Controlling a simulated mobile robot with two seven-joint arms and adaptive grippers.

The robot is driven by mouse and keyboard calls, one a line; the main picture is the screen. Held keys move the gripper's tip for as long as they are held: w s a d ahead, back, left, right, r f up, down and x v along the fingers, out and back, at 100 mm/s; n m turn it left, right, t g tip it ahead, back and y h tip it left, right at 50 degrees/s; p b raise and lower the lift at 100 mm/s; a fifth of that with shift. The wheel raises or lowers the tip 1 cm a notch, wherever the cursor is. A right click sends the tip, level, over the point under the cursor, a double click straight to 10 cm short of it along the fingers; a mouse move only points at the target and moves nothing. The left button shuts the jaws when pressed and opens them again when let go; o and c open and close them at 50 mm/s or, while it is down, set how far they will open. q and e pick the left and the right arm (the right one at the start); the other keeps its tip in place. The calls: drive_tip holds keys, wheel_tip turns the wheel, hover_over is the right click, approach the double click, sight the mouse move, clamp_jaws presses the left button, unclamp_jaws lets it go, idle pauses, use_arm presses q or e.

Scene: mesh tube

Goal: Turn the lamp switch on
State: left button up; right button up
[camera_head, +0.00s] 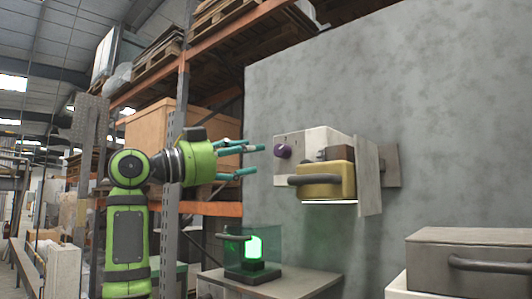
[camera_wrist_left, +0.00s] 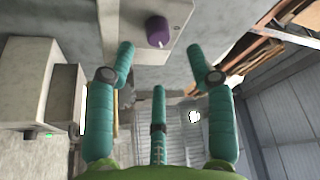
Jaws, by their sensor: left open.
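A purple knob (camera_head: 283,151), likely the lamp switch, sits on the left part of a pale box (camera_head: 318,138) mounted on the grey wall. It also shows in the left wrist view (camera_wrist_left: 157,31), with a light mark on its face. My left gripper (camera_head: 257,159) is open, with its teal fingers pointing right toward the knob. In the head view the fingertips appear just left of the knob, with a gap between. In the left wrist view my left gripper (camera_wrist_left: 172,68) is empty and the knob lies beyond the fingertips. My right gripper is not in view.
A yellow block with a dark handle (camera_head: 325,182) projects from the wall box. Below, a glass case (camera_head: 252,246) holds a glowing green lamp on a table (camera_head: 295,283). A grey case (camera_head: 475,262) stands at lower right. Shelving (camera_head: 178,130) rises behind my left arm.

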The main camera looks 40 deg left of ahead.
use_arm(q)
drive_tip(key=v, duration=0.5)
drive_tip(key=shift+s, duration=0.25)
drive_tip(key=shift+a, duration=0.1)
